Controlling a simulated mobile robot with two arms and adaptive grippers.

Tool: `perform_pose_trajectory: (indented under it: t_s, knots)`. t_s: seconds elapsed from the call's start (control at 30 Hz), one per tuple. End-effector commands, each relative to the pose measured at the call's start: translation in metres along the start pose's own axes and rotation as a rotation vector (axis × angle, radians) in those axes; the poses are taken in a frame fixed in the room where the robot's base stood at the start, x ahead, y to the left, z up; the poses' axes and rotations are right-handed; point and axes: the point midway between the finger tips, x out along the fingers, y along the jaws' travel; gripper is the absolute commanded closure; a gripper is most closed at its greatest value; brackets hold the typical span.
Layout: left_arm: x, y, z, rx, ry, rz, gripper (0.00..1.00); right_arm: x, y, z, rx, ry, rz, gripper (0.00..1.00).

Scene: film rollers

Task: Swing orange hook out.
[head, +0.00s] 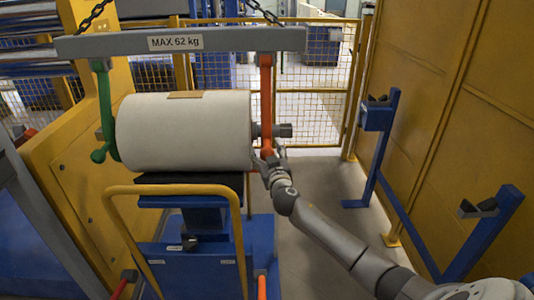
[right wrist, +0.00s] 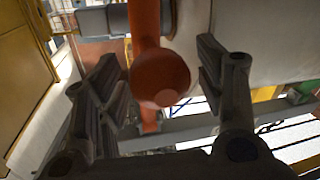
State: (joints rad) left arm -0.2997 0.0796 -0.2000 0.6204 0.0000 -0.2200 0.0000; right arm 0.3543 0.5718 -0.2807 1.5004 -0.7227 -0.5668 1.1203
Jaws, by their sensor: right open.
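The orange hook (head: 266,95) hangs from the right end of a grey lifting beam (head: 215,41) marked "MAX 62 kg". It reaches down beside the right end of a white film roll (head: 184,131), at the roll's grey core shaft (head: 283,130). My right gripper (head: 270,160) is at the hook's lower end. In the right wrist view, the hook's round orange knob (right wrist: 160,78) lies between the open fingers of my right gripper (right wrist: 157,62); contact cannot be told. A green hook (head: 106,110) hangs at the roll's left end. My left gripper is out of view.
The roll sits above a blue lift cart (head: 205,255) with a yellow handle (head: 240,235). Chains (head: 96,14) hold the beam. A blue stand (head: 378,120) and yellow wall (head: 440,110) are at right. Grey floor (head: 320,180) is clear between cart and stand.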

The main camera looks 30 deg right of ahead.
Motion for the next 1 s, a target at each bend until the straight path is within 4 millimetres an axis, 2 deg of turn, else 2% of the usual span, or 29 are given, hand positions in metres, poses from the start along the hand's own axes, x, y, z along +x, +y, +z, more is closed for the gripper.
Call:
perform_pose_trajectory:
  t_s: [0.23,0.7,1.0]
  knots:
    - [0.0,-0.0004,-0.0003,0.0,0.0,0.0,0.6,0.0002,-0.0003,0.0004,0.0,0.0,-0.001,0.39]
    - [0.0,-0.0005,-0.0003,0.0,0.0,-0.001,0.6,0.0,-0.0002,0.0006,0.0,-0.001,0.0,0.99]
    - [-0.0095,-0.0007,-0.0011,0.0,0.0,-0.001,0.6,-0.0028,0.0002,-0.004,0.004,-0.012,-0.002,1.0]
